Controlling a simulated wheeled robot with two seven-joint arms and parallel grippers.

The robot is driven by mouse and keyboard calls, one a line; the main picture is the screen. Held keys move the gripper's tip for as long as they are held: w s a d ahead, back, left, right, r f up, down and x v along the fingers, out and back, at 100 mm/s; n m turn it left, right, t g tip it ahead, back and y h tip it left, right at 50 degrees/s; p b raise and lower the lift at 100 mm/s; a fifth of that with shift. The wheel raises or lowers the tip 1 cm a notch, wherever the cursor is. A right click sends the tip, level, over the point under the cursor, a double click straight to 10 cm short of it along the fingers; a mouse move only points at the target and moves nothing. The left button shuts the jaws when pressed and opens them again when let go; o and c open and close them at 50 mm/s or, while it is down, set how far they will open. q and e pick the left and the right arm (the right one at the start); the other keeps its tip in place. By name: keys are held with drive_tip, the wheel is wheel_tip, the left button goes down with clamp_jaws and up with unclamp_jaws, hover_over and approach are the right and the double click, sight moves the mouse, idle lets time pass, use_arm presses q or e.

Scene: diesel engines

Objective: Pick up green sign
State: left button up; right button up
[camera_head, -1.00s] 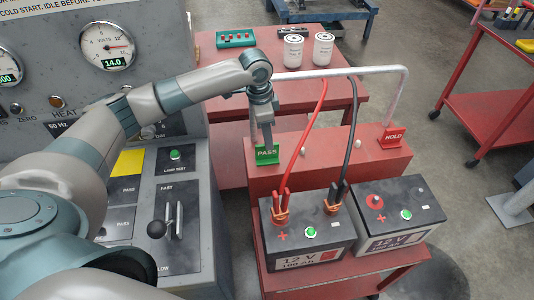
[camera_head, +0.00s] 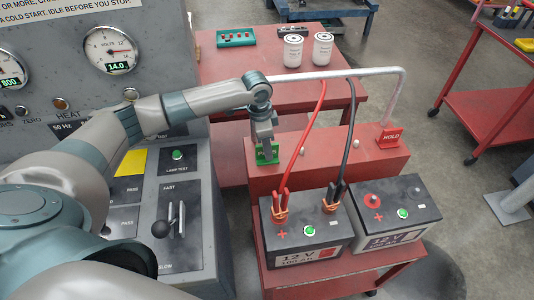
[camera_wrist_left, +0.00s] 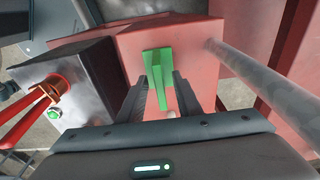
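The green PASS sign (camera_head: 260,159) stands at the left end of the red box top (camera_head: 330,160). My left gripper (camera_head: 265,151) is down over it from above, and its fingers cover part of the lettering. In the left wrist view the sign (camera_wrist_left: 157,62) shows its thin green upright plate between the two dark fingers (camera_wrist_left: 160,82). The fingers are spread, with visible gaps to the plate, so the gripper is open around the sign. My right gripper is in neither view.
A red HOLD sign (camera_head: 390,138) stands at the box's right end. A grey pipe (camera_head: 330,73) arches behind, with red (camera_head: 304,130) and black cables (camera_head: 353,125) hanging close by. Two batteries (camera_head: 307,232) (camera_head: 398,210) stand in front. A control console (camera_head: 130,195) is left.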

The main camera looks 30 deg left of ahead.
use_arm(q)
drive_tip(key=shift+c, duration=0.7)
clamp_jaws()
drive_tip(key=shift+r, duration=0.1)
drive_tip(key=shift+r+b, duration=0.55)
drive_tip(key=shift+r, duration=0.2)
drive_tip(key=shift+d+r+b, duration=0.2)
drive_tip(key=shift+r+b, duration=0.35)
drive_tip(key=shift+r, duration=0.7)
drive_tip(key=s+d+r+b, duration=0.2)
drive_tip(key=s+d+r, duration=0.3)
drive_tip(key=d, duration=0.5)
drive_tip(key=shift+s+r+b, duration=0.2)
drive_tip(key=shift+r+b, duration=0.15)
drive_tip(key=shift+r, duration=0.6)
